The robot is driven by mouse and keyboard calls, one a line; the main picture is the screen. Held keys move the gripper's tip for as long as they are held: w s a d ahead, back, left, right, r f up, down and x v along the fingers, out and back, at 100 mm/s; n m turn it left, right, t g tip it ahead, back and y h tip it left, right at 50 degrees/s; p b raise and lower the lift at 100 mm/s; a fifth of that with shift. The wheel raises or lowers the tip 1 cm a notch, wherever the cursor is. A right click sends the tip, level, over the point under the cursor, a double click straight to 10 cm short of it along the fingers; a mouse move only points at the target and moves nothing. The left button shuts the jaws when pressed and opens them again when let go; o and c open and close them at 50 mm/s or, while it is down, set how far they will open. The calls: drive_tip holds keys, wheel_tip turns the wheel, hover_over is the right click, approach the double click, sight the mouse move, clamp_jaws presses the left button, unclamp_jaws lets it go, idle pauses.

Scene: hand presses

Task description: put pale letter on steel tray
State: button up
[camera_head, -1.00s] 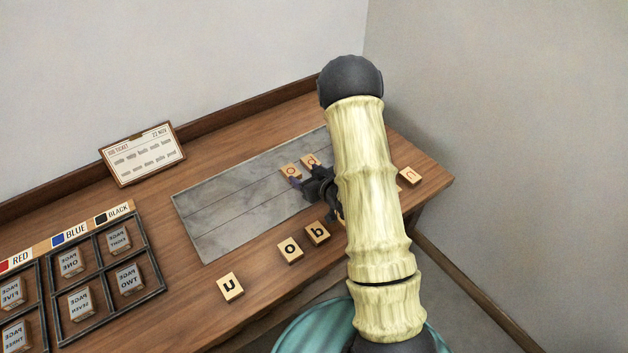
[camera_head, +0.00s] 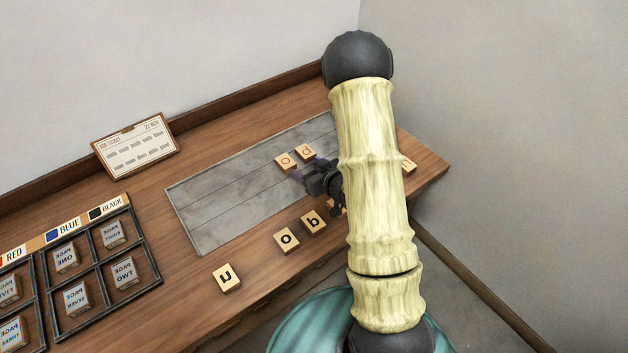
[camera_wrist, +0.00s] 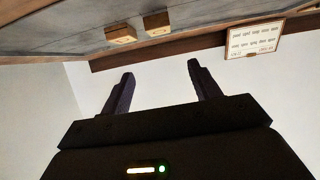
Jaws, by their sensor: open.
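The steel tray (camera_head: 215,205) is the long grey plate on the bench. Two pale letter tiles, an "o" (camera_head: 286,162) and a "d" (camera_head: 305,152), lie side by side on its far right part. More pale tiles lie on the wood in front: a "u" (camera_head: 227,277), an "o" (camera_head: 286,240) and a "b" (camera_head: 313,221). Another tile (camera_head: 408,165) shows partly behind my arm at the right. My gripper (camera_head: 300,178) is over the tray's right part, near the two tiles. In the wrist view my gripper (camera_wrist: 160,82) has its fingers apart with nothing between them.
A ticket card (camera_head: 135,147) stands at the back of the bench; it also shows in the wrist view (camera_wrist: 254,39). Dark racks (camera_head: 100,265) with page blocks and colour labels are at the left. A wall closes the right side. My arm hides part of the bench.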

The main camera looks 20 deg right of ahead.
drive_tip(key=s+a+r+m+g+h, duration=0.1)
drive_tip(key=s+r+g+h, duration=0.1)
drive_tip(key=s+r+g, duration=0.3)
drive_tip(key=s+a+r+m+g+h, duration=0.1)
drive_tip(key=s+r+g, duration=0.4)
drive_tip(key=s, duration=0.9)
drive_tip(key=shift+a+r+m+h, duration=0.4)
drive_tip(key=shift+a+r+m, duration=0.05)
drive_tip(key=shift+a+m, duration=0.35)
